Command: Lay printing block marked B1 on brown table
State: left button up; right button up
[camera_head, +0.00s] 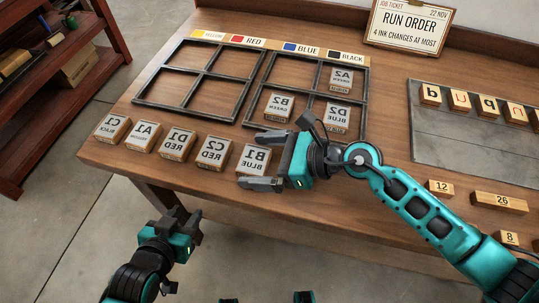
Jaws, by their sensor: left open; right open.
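The printing block marked B1 (251,159), a wooden block with a pale face and mirrored lettering reading B1 BLUE, stands on the brown table (240,209) near its front edge. It is the rightmost of the front row of blocks. My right gripper (259,161) is open, with one finger behind the block and the other in front of it. I cannot tell whether the fingers touch it. My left gripper (182,224) is open and empty, below the table's front edge.
Blocks C1 (112,128), A1 (144,136), D1 (177,144) and C2 (213,153) stand left of B1. The left frame (206,72) is empty; the right frame (262,82) holds A2, B2 and D2. A grey slab (452,133) with letter blocks lies right.

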jog(key=shift+r, duration=0.25)
jog(key=v, duration=1)
jog(key=shift+s+d, duration=0.1)
jog(key=shift+d, duration=0.3)
jog(key=shift+s+d+r+b, duration=0.15)
jog(key=shift+d+r+b, duration=0.2)
jog(key=shift+d, duration=0.15)
